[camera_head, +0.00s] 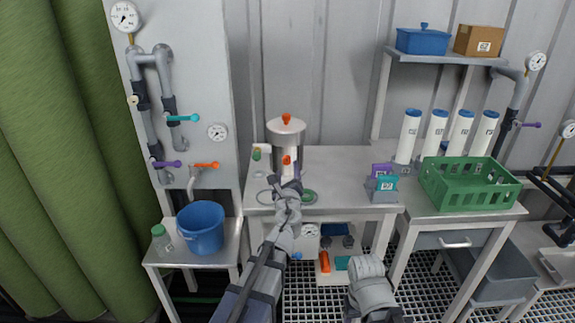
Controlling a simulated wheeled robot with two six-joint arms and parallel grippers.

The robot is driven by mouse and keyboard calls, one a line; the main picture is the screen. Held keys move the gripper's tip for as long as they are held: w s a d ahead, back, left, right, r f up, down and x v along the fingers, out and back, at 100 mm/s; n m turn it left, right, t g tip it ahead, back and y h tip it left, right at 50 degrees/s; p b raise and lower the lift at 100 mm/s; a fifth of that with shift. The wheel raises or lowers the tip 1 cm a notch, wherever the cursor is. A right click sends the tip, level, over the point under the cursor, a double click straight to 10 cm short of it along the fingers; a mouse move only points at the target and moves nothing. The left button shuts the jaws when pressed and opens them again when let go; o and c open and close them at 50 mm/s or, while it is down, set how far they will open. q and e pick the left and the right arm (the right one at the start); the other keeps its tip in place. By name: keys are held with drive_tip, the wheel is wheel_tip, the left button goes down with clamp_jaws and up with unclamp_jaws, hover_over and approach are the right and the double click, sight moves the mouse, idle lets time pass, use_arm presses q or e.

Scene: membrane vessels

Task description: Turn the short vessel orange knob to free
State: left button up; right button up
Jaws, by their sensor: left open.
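A grey steel vessel (286,138) stands at the back of the middle table, with an orange knob (286,118) on its lid. A lower orange knob (287,160) shows in front of it, on what looks like the short vessel. That vessel's body is mostly hidden by my left arm and gripper, and the knob's setting is too small to tell. My left gripper (286,182) is open, just in front of and below the lower knob; I cannot tell whether it touches. My right arm shows at the bottom centre-right, and its gripper cannot be made out.
Rings (309,197) lie on the table beside my left arm. A small block holder (383,188) stands to the right, then a green crate (468,183) and white tubes (409,136). A blue bucket (201,228) is at left. The tabletop right of the vessels is clear.

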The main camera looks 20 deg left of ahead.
sight(287, 162)
use_arm(q)
drive_tip(key=x, duration=0.5)
clamp_jaws()
idle(0.4)
